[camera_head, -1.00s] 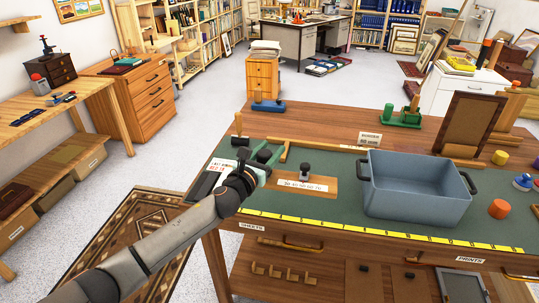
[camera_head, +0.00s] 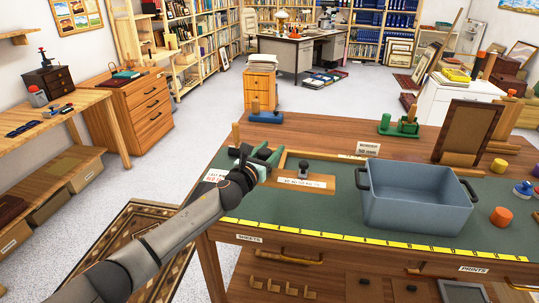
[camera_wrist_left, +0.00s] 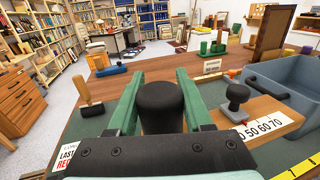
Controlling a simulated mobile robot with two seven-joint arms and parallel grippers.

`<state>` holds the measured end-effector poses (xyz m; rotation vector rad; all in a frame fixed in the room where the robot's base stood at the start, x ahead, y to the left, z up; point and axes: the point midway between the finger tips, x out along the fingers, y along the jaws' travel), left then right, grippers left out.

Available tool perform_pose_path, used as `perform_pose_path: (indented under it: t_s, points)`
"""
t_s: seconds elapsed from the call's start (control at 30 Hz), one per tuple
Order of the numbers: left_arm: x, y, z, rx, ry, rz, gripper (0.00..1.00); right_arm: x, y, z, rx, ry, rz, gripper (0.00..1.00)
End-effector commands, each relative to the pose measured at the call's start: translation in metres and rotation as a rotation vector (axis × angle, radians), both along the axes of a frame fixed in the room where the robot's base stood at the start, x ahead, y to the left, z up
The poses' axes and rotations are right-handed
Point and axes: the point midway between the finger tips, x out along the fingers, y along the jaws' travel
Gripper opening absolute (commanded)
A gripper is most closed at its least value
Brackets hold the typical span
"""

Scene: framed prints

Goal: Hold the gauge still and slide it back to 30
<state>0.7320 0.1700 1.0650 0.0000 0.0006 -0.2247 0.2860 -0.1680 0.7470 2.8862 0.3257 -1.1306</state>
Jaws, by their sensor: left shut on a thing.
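The gauge (camera_head: 318,180) is a wooden board with a white number scale, lying on the green mat. A black knob (camera_head: 303,172) stands upright on it; the wrist view shows this knob (camera_wrist_left: 237,93) too, near a small red mark by the 50. Numbers 50, 60 and 70 are readable there; lower ones are hidden by my gripper. My left gripper (camera_head: 264,158) is at the gauge's left end. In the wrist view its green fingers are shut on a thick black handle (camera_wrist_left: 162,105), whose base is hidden. My right gripper is not in view.
A grey-blue bin (camera_head: 415,203) stands close to the gauge's right end. A yellow ruler strip (camera_head: 370,240) runs along the front edge. A wooden rail lies behind the gauge.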

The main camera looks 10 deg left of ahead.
Motion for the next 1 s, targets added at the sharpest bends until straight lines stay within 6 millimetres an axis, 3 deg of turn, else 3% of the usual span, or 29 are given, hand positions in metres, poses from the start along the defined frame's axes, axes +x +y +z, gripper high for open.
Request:
perform_pose_path:
  t_s: [1.0]
  points:
    - [0.050,0.005,0.001,-0.003,-0.003,-0.001,0.00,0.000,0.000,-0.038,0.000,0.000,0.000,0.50]
